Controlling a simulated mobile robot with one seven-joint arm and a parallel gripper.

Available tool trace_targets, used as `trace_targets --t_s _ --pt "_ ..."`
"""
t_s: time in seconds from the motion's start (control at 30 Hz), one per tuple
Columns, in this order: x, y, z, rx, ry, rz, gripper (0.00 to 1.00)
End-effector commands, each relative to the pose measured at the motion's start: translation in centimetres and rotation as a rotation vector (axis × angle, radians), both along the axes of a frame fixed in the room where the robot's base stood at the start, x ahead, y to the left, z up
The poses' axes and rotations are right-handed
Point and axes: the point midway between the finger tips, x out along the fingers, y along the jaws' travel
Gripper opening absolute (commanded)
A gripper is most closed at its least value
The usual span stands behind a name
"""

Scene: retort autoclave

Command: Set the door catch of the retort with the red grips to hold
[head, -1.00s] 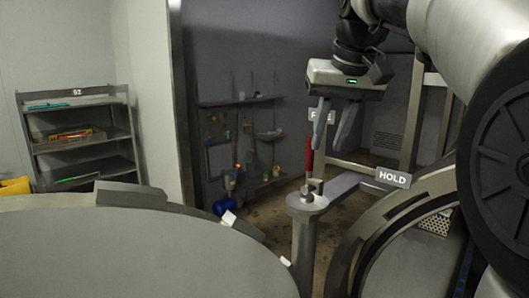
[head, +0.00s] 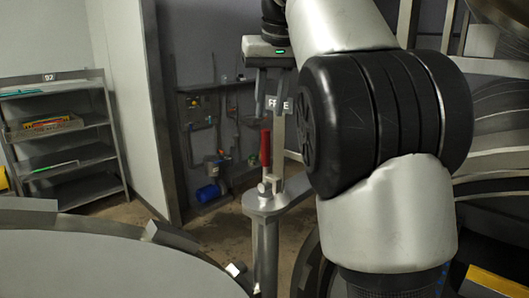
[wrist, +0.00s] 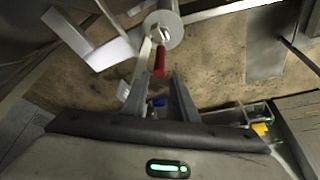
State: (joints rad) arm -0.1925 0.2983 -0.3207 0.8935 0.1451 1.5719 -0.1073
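The door catch has an upright red grip (head: 265,148) on a lever, standing on a grey post (head: 265,204). The grip is beside the FREE sign (head: 275,104). In the wrist view the red grip (wrist: 160,62) lies just beyond the fingertips, roughly in line with the gap between them. My gripper (head: 268,115) is open and empty, with its fingers pointing down just above the grip's top; I see no contact. The HOLD sign is out of sight in the head view, where my arm covers the area right of the post.
A large round grey door (head: 95,252) fills the lower left. A shelf rack (head: 75,158) stands at the far left. A pipe panel with a blue motor (head: 207,194) is on the back wall. My own arm hides much of the right side.

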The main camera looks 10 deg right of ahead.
Motion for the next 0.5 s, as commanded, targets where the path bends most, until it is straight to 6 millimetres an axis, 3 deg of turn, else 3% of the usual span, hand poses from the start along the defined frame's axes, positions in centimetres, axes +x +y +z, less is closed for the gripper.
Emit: trace_targets --t_s 0.5 --pt "4.2 0.1 -10.4 -0.001 0.003 0.000 0.26"
